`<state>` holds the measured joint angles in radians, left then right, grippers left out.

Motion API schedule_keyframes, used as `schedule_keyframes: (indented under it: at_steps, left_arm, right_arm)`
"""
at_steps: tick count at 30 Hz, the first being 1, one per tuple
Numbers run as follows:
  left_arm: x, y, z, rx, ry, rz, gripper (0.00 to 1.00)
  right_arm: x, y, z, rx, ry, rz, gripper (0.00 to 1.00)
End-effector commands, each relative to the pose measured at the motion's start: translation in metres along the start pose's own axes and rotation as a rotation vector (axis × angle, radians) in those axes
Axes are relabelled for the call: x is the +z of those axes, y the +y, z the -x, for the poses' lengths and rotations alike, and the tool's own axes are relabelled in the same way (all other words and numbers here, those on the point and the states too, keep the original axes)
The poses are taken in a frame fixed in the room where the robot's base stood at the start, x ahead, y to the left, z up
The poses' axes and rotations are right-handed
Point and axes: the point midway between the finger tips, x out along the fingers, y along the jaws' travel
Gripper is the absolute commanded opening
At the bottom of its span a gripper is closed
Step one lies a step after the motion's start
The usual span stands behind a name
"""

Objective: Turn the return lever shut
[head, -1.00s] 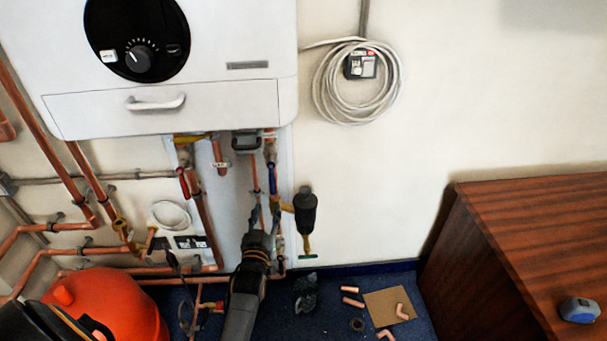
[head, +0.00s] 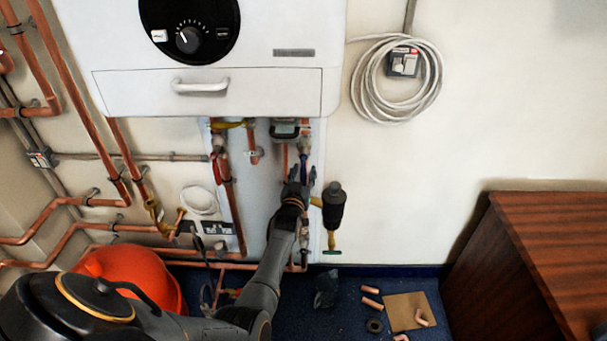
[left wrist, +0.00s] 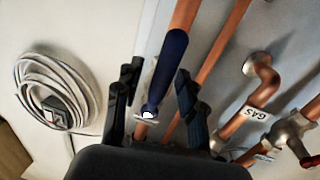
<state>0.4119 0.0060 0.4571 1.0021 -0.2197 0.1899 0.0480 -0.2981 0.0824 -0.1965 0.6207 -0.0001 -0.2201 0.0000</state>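The return lever is a blue handle (head: 303,160) on a copper pipe under the boiler, partly hidden by my gripper in the head view. In the left wrist view the blue lever (left wrist: 169,65) lies along the copper pipe, with its lower end between my fingers. My left gripper (head: 301,177) is open just below the lever, and its fingers (left wrist: 157,85) stand to either side of it. I cannot tell whether they touch it. My right gripper is in neither view.
A red lever (head: 217,168) sits on a pipe to the left. A black filter with a yellow fitting (head: 333,206) stands close right of my gripper. The white boiler (head: 210,95) overhangs above. Loose copper fittings (head: 371,302) lie on the blue floor.

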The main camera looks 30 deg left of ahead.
Motion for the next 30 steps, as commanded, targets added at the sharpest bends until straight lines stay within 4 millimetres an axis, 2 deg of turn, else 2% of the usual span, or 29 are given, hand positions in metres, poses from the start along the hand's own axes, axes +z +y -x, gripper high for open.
schedule_keyframes:
  at_steps: [6, 8, 12, 23, 30]
  left_arm:
    - [0.0, 0.0, 0.0, 0.0, 0.0, 0.0, 0.4]
    - [0.0, 0.0, 0.0, 0.0, 0.0, 0.0, 0.29]
    - [0.0, 0.0, 0.0, 0.0, 0.0, 0.0, 0.01]
    - [0.001, -0.001, 0.0, 0.0, -0.002, -0.006, 0.0]
    - [0.002, -0.018, -0.005, -0.001, -0.015, -0.08, 0.0]
  right_arm:
    - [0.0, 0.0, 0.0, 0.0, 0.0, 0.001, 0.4]
    - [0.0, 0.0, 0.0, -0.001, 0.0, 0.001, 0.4]
    - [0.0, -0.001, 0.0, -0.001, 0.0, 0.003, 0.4]
    - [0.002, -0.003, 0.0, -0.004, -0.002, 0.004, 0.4]
    - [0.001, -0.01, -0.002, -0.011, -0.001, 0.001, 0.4]
